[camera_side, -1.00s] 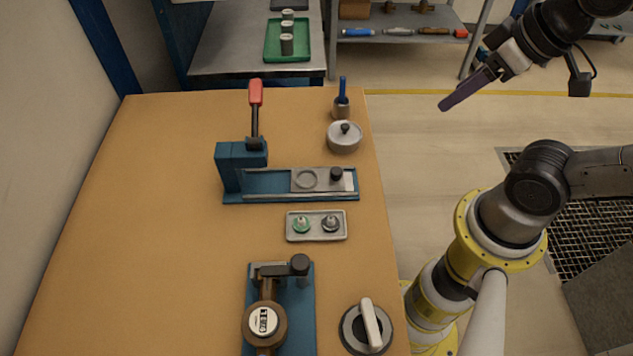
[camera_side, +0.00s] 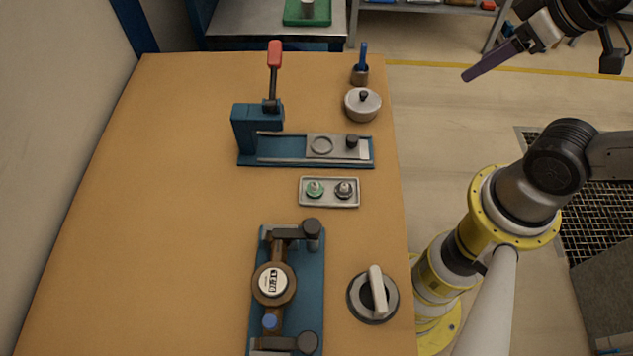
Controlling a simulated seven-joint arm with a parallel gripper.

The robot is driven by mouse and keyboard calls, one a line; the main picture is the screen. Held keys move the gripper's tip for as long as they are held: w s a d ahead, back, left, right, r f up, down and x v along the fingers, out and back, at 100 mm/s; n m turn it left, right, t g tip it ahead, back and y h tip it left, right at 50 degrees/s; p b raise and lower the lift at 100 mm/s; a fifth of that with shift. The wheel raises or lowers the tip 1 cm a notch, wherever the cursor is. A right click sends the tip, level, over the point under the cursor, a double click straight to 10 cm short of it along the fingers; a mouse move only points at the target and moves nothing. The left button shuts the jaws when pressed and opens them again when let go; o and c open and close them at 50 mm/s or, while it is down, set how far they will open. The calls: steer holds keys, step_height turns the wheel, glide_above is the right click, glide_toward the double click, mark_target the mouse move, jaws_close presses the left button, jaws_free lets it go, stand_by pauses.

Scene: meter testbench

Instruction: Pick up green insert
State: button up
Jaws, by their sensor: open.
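The green insert (camera_side: 315,188) sits upright in the left part of a small grey tray (camera_side: 329,204) near the middle of the table. A dark grey insert (camera_side: 344,189) stands to its right in the same tray. My gripper (camera_side: 473,76) is at the upper right, beyond the table's right edge, raised and well away from the tray. Its purple fingers are seen edge-on, so the gap between them does not show. I see nothing held in it.
Behind the tray is a blue press (camera_side: 258,128) with a red-handled lever. In front is a blue fixture (camera_side: 312,282) with a brass meter (camera_side: 273,285). A round knob device (camera_side: 373,296), a lidded pot (camera_side: 362,104) and a blue-handled tool cup (camera_side: 360,74) stand along the right edge. The table's left side (camera_side: 150,220) is clear.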

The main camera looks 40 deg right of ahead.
steer(key=shift+o, duration=0.2)
steer(key=shift+o, duration=1.1)
steer(key=w+a+r+n, duration=0.2)
steer(key=w+r+n, duration=0.1)
steer(key=w+n, duration=0.35)
steer(key=n+g, duration=0.6)
steer(key=n, duration=0.7)
glide_above(315, 182)
step_height(315, 182, down, 14)
step_height(315, 182, down, 14)
steer(key=shift+r, duration=0.1)
